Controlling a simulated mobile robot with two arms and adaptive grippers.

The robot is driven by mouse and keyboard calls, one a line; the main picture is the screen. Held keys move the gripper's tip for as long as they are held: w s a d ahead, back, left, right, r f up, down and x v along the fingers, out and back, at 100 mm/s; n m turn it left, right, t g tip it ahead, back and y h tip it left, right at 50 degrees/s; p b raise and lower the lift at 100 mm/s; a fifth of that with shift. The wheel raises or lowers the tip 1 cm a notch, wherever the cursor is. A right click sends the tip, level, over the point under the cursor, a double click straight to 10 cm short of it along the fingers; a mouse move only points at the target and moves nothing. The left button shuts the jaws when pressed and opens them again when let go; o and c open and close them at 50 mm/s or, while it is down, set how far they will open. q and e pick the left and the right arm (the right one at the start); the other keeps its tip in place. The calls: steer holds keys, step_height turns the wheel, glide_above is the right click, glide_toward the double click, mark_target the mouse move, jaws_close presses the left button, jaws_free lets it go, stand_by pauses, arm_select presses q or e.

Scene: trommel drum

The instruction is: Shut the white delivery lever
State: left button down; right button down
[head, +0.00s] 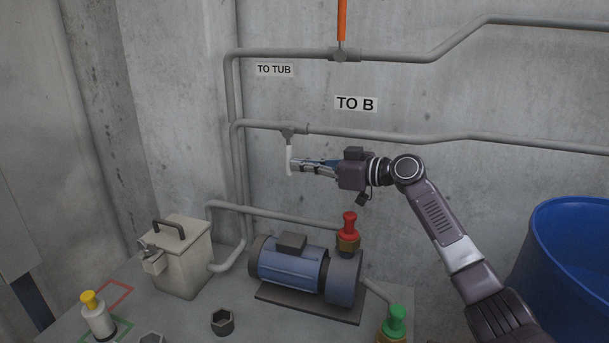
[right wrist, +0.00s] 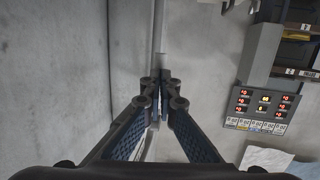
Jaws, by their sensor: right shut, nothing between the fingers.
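The white delivery lever (head: 290,159) hangs straight down from a valve (head: 288,133) on the lower grey pipe, across the pipe's run, below the "TO B" sign (head: 356,104). My right gripper (head: 295,166) reaches in from the right, fingers pointing left, its tips at the lower part of the lever. I cannot tell whether they touch it. In the right wrist view the gripper (right wrist: 160,85) is shut with nothing held. A pale bar runs up from behind its tips; I cannot tell whether it is the lever. My left gripper is out of view.
An orange lever (head: 342,20) stands up from the upper pipe by the "TO TUB" sign (head: 275,70). Below are a blue pump (head: 292,268), a red-topped fitting (head: 349,228), a green-topped fitting (head: 396,322) and a beige canister (head: 180,258). A blue tub (head: 570,260) stands right.

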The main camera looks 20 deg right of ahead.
steer(key=shift+f+b, duration=0.1)
steer(key=shift+b, duration=0.2)
stand_by(0.4)
step_height(320, 180, up, 10)
steer(key=shift+r, duration=0.1)
stand_by(0.3)
